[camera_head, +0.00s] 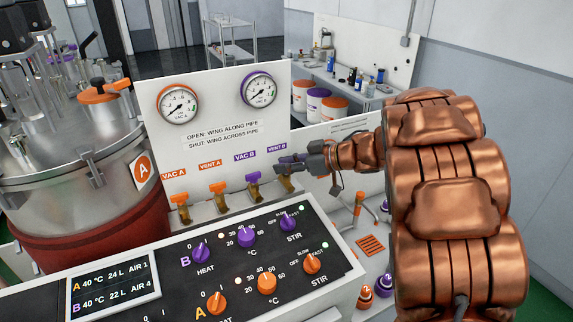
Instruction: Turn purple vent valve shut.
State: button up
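The purple vent valve (284,182), under the VENT B label (277,148), is rightmost in the row of valves on the white panel (220,90). My gripper (291,163) reaches in from the right, its dark fingers at this valve's wing. The fingers cover most of the wing, so I cannot tell its angle or whether they grip it. The purple VAC B valve (253,178) is just left. The orange VENT A valve (219,189) and orange VAC A valve (180,200) are further left. The panel text says wing along pipe is open, wing across is shut.
A control box with orange and purple knobs (246,236) lies in front of the valves. A steel vessel (85,150) marked A stands left. Two gauges (178,104) (259,90) are above the valves. My copper-coloured arm hides much of the right side.

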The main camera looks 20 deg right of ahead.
grip_shut()
jog(key=shift+d+f+n+g+p, duration=0.1)
jog(key=shift+n+g+p, duration=0.3)
jog(key=shift+g+p, duration=0.1)
jog(key=shift+n+g+y+p, duration=0.4)
jog(key=shift+n+g+y, duration=0.1)
jog(key=shift+f+n+g+y, duration=0.15)
jog(key=shift+n+g+y, duration=0.45)
jog(key=shift+n+g, duration=1.3)
jog(key=shift+g, duration=0.2)
jog(key=shift+n+g, duration=2)
jog(key=shift+g, duration=0.3)
